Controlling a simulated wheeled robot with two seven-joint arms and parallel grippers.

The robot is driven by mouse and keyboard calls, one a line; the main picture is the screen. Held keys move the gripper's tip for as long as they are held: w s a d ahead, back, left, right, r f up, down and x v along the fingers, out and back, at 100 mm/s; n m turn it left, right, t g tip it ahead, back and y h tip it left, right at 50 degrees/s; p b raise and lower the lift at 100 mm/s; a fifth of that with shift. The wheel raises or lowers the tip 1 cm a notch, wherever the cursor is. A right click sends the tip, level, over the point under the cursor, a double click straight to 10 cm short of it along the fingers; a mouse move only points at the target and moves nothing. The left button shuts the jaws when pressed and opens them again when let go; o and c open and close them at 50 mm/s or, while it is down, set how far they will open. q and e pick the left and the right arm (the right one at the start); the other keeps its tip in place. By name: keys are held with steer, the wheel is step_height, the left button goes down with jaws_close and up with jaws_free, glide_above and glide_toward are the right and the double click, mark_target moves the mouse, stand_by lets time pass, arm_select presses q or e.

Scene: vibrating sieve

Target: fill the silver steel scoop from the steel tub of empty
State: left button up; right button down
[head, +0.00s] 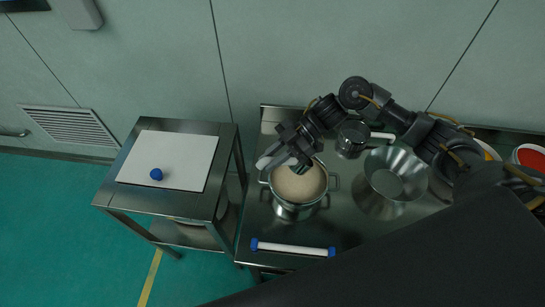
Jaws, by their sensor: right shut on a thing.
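The steel tub (291,208) stands on the steel bench, with a side handle at each side and pale beige grainy material (300,186) inside. My right gripper (293,158) is over the tub's back rim. It is shut on what looks like the scoop's handle (266,161), whose pale end sticks out to the left. The scoop's bowl is mostly hidden by the gripper, so I cannot tell how much is in it or whether it touches the material. My left gripper is out of view.
A wide steel bowl (378,203) is right of the tub. A white roller with blue ends (293,248) lies in front. A side table holds a white sheet (190,146) and blue ball (156,174).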

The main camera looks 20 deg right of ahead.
mark_target(291, 168)
steer(key=d+f+b, duration=0.1)
steer(key=f+b, duration=0.2)
steer(key=d+f+b, duration=0.1)
steer(key=f+b, duration=0.3)
steer(key=d+f+b, duration=0.1)
steer(key=f+b, duration=0.2)
steer(key=f, duration=0.1)
steer(key=shift+w+d+f, duration=0.15)
steer(key=shift+w+d, duration=0.2)
steer(key=shift+d, duration=0.05)
stand_by(1.0)
